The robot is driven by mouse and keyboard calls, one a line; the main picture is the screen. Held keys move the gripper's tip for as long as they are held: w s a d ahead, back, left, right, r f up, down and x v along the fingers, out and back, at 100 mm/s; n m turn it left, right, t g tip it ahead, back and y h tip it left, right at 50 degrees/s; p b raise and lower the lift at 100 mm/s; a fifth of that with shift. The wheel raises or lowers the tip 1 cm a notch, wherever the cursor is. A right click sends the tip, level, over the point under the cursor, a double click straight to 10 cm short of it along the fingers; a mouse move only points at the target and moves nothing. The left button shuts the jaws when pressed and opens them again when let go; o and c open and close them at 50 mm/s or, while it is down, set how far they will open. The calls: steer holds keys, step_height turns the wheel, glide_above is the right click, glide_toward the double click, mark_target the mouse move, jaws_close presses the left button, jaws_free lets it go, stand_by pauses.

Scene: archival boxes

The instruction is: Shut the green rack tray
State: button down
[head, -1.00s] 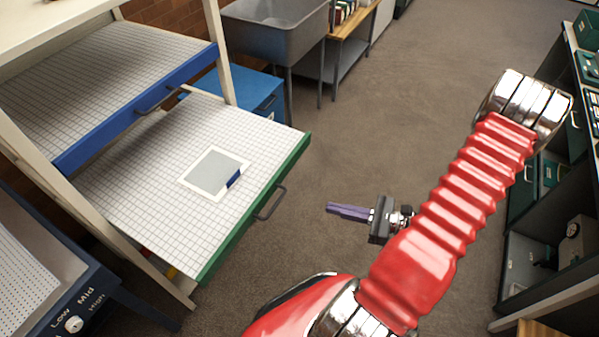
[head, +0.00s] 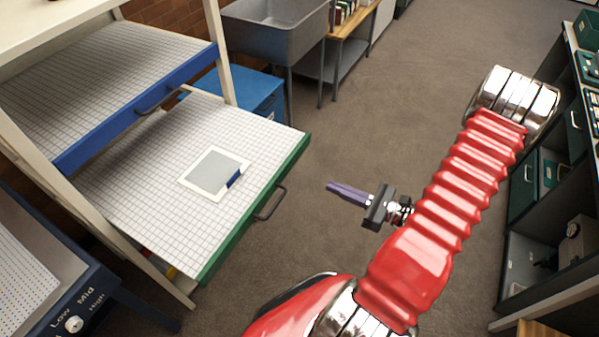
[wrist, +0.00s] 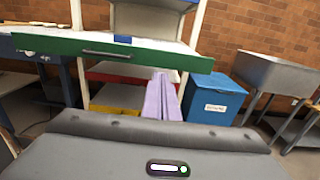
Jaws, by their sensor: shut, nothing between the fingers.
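The green-fronted rack tray (head: 150,190) is pulled out of the rack, with a white grid surface. Its green front edge (head: 250,213) carries a dark bar handle (head: 271,203). A white-framed grey panel (head: 215,172) with a small blue patch lies on it. My gripper (head: 330,186), with purple fingers, is shut and empty. It is apart from the tray, to the right of the handle in the head view. In the wrist view the fingers (wrist: 161,98) point towards the rack, and the green front (wrist: 70,48) with its handle (wrist: 106,54) spans across above their tips.
The blue-fronted tray (head: 140,107) sits above the green one. A blue box (head: 250,92) and a grey sink (head: 275,30) stand behind. A dark-blue machine with a dial (head: 60,290) is at left, dark shelving (head: 545,190) at right. The floor between is clear.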

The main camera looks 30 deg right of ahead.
mark_target(289, 168)
steer(key=x, duration=1.2)
steer(key=shift+w, duration=0.1)
steer(key=shift+w, duration=0.1)
stand_by(0.3)
